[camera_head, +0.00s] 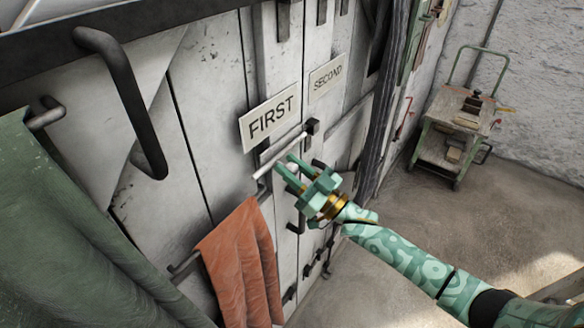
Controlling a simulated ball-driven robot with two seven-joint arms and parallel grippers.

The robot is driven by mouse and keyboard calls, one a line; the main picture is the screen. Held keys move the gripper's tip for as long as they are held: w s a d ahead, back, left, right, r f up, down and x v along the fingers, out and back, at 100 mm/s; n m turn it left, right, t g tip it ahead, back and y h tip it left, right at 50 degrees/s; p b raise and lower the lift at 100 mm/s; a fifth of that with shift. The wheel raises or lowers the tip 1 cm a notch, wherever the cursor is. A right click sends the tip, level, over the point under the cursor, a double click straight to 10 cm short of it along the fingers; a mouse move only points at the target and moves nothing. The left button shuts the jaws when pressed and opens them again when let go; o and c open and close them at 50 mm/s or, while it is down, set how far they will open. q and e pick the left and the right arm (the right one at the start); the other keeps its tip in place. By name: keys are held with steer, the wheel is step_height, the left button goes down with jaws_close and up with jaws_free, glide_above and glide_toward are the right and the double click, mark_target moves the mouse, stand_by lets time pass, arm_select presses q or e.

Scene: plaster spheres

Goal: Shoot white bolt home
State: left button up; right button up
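The white bolt (266,168) is a slim pale rod on the grey-white door, just below the FIRST sign (269,118). It slants from lower left to upper right, its upper end by a dark bracket (312,126). My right gripper (286,165) is at the bolt, with its two green fingers pointing at the door. A small white knob (292,168) shows between the fingers. I cannot tell whether they press on it or stand clear of it. My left gripper is not in view.
A SECOND sign (326,78) hangs right of the first. A black handle (125,100) juts out at upper left. A green cloth (60,235) and an orange cloth (240,265) hang in front of the door. A trolley (452,125) stands at the right; the floor before it is clear.

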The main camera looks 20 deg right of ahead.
jaws_close()
steer(key=w+d+b, duration=0.2)
steer(key=w+d, duration=0.2)
steer(key=d, duration=0.1)
steer(key=shift+b, duration=0.35)
steer(key=o, duration=0.6)
jaws_free()
steer(key=shift+r, duration=0.1)
steer(key=shift+c, duration=0.2)
steer(key=shift+o, duration=1)
steer(key=shift+d, duration=0.25)
steer(key=shift+a, duration=0.1)
